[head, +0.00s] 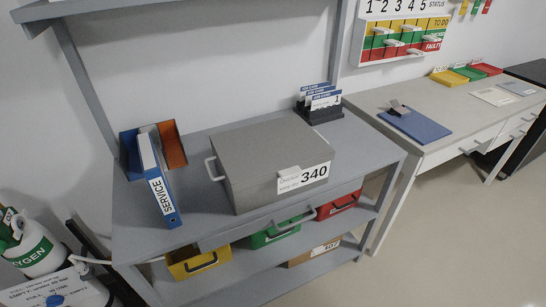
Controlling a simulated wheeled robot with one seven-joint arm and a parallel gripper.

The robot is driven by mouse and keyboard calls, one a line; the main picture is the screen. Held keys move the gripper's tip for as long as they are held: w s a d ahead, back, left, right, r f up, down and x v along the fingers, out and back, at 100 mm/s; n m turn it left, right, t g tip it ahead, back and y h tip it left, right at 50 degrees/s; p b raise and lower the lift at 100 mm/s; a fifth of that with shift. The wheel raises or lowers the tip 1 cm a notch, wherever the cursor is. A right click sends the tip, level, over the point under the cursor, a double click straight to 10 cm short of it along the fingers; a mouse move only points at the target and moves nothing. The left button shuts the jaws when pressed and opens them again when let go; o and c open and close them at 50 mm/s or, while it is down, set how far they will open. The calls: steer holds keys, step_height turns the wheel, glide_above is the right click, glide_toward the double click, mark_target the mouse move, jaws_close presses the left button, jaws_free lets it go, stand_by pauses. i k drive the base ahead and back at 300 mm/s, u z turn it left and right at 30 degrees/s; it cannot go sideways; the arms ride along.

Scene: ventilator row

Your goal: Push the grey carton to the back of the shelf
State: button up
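The grey carton (268,150) is a closed box on the top surface of the grey shelf (141,218). A white label reading 340 is on its front right side, and a pale handle is on its left side. Its front face stands close to the shelf's front edge, with some bare shelf behind and beside it. My gripper is not in view.
A blue SERVICE binder (158,182) stands left of the carton. A dark card holder (320,106) stands at the back right. Yellow (196,262), green (278,233) and red (338,206) bins sit below. A white desk (432,110) adjoins at right.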

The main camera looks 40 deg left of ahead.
mark_target(243, 201)
steer(key=u, duration=1.7)
steer(key=k, duration=0.5)
steer(key=z, duration=0.35)
steer(key=i, duration=0.95)
steer(key=z, duration=0.3)
